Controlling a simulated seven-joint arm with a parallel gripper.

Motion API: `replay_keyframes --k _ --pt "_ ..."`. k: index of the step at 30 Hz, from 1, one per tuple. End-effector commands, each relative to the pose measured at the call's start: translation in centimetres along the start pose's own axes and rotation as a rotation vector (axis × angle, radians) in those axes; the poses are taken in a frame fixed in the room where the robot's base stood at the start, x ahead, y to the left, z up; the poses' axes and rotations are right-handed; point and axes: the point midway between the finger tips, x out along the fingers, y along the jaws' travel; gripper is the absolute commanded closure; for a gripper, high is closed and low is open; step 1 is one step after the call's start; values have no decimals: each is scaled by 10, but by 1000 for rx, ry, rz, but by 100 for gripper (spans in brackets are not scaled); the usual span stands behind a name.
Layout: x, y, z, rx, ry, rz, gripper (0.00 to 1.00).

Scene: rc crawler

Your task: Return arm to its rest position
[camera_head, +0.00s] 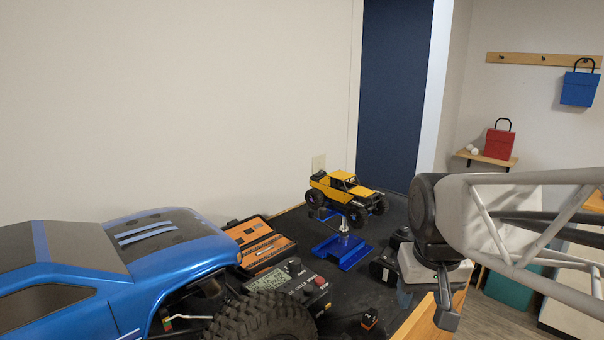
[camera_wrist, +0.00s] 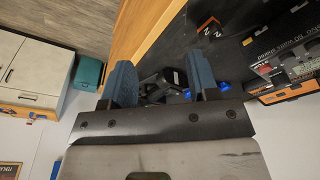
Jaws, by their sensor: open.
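My gripper (camera_wrist: 161,70) is open, with its two blue-grey fingers apart in the wrist view. Dark objects and bits of blue show in the gap, and they look to lie beyond the fingers on the mat; nothing appears gripped. In the head view my arm reaches in from the right, and its wrist hangs over the right edge of the black-matted table (camera_head: 375,236). The wrist view also shows the table's wooden edge (camera_wrist: 145,28) beside the fingers.
A yellow crawler (camera_head: 344,190) sits on a blue stand (camera_head: 340,252) left of my wrist. A black device (camera_head: 383,268) lies close by. A large blue truck (camera_head: 180,245), an orange case (camera_head: 266,246) and a charger (camera_head: 290,285) fill the left. A small orange-black block (camera_head: 370,318) lies in front.

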Motion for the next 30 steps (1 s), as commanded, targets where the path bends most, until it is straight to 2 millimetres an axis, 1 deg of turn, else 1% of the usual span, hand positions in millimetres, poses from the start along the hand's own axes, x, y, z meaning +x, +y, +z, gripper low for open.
replay_keyframes --k 1,6,9,12,17,30 --pt "2 -2 16 -1 8 -1 45" --pt "13 -7 56 -3 31 -3 45" --pt "19 -8 74 -4 40 -4 45" --pt "22 -9 85 -4 47 -5 45" --pt "26 -10 92 -4 50 -5 45" --pt "25 -10 91 -4 50 -5 45"
